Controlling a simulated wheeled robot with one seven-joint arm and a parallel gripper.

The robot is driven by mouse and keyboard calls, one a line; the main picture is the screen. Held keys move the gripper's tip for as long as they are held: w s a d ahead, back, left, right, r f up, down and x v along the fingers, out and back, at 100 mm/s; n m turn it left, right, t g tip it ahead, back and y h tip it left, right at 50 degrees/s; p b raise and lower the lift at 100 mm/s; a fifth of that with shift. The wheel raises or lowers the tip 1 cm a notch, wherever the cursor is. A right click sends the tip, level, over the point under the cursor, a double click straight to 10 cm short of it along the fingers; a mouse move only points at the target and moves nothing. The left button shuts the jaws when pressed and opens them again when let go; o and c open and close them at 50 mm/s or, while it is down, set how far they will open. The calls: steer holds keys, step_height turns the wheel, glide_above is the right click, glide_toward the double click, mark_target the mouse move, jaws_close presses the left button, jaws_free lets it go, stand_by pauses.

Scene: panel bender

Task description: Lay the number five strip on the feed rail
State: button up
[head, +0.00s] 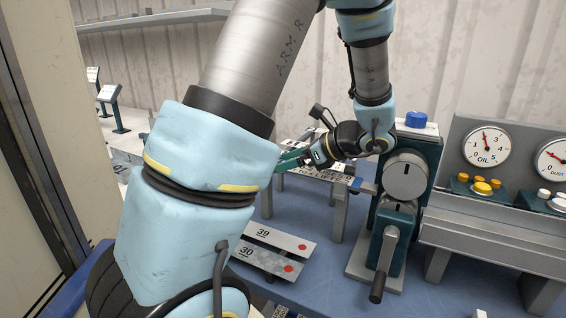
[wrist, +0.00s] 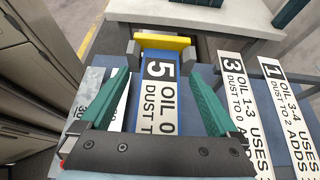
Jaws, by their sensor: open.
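The number five strip (wrist: 160,98) is a white plate marked 5 with oil and dust lettering. In the wrist view it lies lengthwise on a blue support, its far end near a yellow bar (wrist: 165,40). My gripper (wrist: 158,82) is open, with one green finger on each side of the strip and gaps between. In the head view my gripper (head: 292,158) is at a lettered strip on a raised grey-legged stand beside the crank machine. My arm hides part of this area. I cannot tell for certain which part is the feed rail.
Strips marked 3 (wrist: 246,110) and 1 (wrist: 290,110) lie to the right in the wrist view. Plates marked 39 (head: 279,240) and 30 (head: 262,261) sit lower in the head view. The crank machine (head: 404,178) and gauge panel (head: 510,155) stand to the right.

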step_height(320, 180, up, 4)
steer(key=b, duration=0.2)
glide_above(320, 174)
steer(key=shift+w+a+r, duration=0.2)
steer(key=shift+w+a, duration=0.05)
steer(key=shift+w, duration=0.1)
steer(key=shift+s+d+r, duration=0.25)
steer(key=shift+d+r, duration=0.05)
steer(key=shift+d, duration=0.05)
